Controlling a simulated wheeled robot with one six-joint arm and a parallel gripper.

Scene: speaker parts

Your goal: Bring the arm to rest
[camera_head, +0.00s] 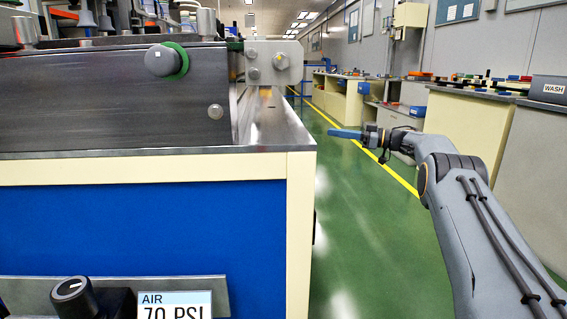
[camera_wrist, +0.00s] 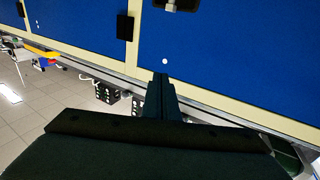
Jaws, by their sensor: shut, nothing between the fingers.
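My gripper (camera_head: 332,134) shows in the head view at the end of my grey arm, which reaches in from the lower right. Its blue fingers point left, toward the machine bench, over the green floor. In the wrist view, the fingers of my gripper (camera_wrist: 160,80) are together with nothing between them. They point toward a blue panel (camera_wrist: 220,50) with a cream frame; I cannot tell the exact gap.
A bench with a blue front (camera_head: 150,240) and steel top fills the left of the head view. The green aisle (camera_head: 345,230) with a yellow line runs between it and cream cabinets (camera_head: 470,130) at right. A grey box marked WASH (camera_head: 548,88) stands there.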

